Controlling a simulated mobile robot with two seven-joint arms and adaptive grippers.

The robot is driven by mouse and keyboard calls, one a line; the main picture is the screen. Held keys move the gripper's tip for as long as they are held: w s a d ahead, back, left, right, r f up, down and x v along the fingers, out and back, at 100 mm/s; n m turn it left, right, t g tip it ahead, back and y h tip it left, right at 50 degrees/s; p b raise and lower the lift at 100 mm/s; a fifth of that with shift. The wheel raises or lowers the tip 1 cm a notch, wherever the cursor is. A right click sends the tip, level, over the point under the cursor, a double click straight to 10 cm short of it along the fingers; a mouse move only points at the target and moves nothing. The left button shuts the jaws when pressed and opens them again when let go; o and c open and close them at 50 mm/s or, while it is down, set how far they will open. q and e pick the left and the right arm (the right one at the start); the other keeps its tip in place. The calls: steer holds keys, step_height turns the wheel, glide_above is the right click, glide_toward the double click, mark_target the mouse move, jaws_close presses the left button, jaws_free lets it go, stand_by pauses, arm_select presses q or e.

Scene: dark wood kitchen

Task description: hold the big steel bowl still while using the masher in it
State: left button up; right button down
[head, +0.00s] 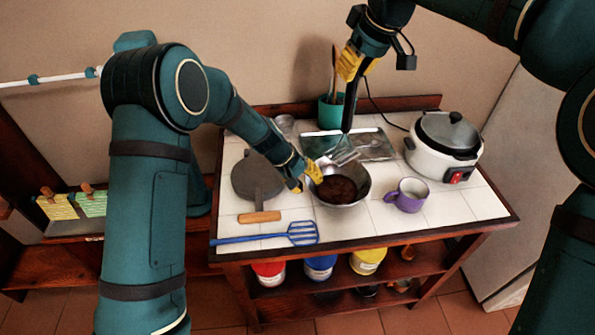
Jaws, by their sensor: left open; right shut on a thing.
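The big steel bowl (362,182) stands on the white tiled top with dark brown contents in it. My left gripper (305,181) is open at the bowl's left rim. One yellow fingertip overlaps the rim and the other is outside it; I cannot tell if either touches. My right gripper (350,66) is shut on the masher (347,116) by the upper part of its black handle. The masher hangs upright, its metal head over the back part of the bowl. I cannot tell how far the head is above the contents.
A purple mug (407,195) stands close right of the bowl, and a white cooker (443,152) behind it. A dark round pan (257,179) and a blue slotted turner (290,234) lie left. A green utensil pot (331,112) and a metal tray (372,146) are behind.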

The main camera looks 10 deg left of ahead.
mark_target(321, 197)
arm_select(q)
steer(key=shift+x, duration=2.1)
jaws_close()
arm_select(e)
steer(key=s+a+f+n, duration=0.1)
steer(key=s+f+n, duration=0.1)
steer(key=f+n, duration=0.2)
steer(key=s+a+f+n+g, duration=0.1)
steer(key=s+a+f+n, duration=0.1)
steer(key=f+n, duration=0.3)
steer(key=shift+a+f+h, duration=0.25)
steer(key=shift+f+h, duration=0.15)
steer(key=shift+f, duration=1.85)
